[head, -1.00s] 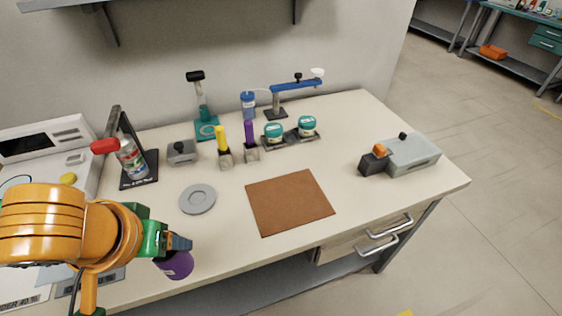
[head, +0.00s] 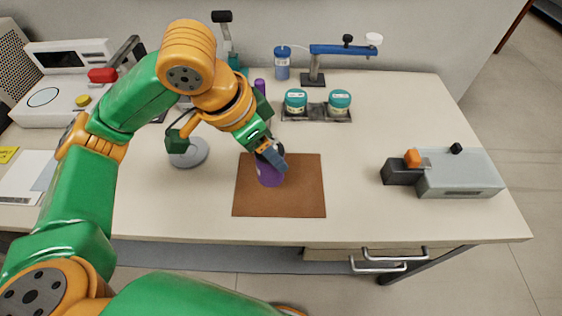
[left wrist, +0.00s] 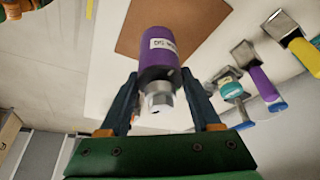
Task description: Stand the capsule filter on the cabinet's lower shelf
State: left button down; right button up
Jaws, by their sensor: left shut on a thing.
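The capsule filter looks to be the purple cylinder (head: 269,176) with a pale label. It also shows in the left wrist view (left wrist: 156,65) with a metal fitting on the end nearer the camera. My left gripper (head: 274,155) is shut on it near that fitting; the fingers also show in the left wrist view (left wrist: 160,100). In the head view the cylinder is over the brown mat (head: 300,198). I cannot tell whether it touches the mat. The cabinet's lower shelf is not visible in these frames. My right gripper is not in view.
Two teal-lidded jars (head: 296,101) stand on a dark rack behind the mat. A grey disc (head: 199,155) lies left of it. A grey box device (head: 460,175) sits at the right. A white instrument (head: 75,97) stands at the left. The bench between mat and grey device is clear.

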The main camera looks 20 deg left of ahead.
aim_at(279, 151)
pick_arm(q)
jog(key=w+f, duration=0.1)
jog(key=f, duration=0.1)
jog(key=w+f, duration=0.2)
jog(key=shift+w+d+f, duration=0.1)
jog(key=shift+w+d, duration=0.15)
jog(key=shift+d, duration=0.15)
notch_tip(279, 151, down, 3)
jog(key=shift+r+b, duration=0.1)
jog(key=shift+b, duration=0.2)
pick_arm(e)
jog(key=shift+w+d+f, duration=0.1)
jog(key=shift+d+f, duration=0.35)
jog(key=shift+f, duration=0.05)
pick_arm(q)
jog(key=shift+f, duration=0.2)
jog(key=shift+c, duration=0.5)
grip_release()
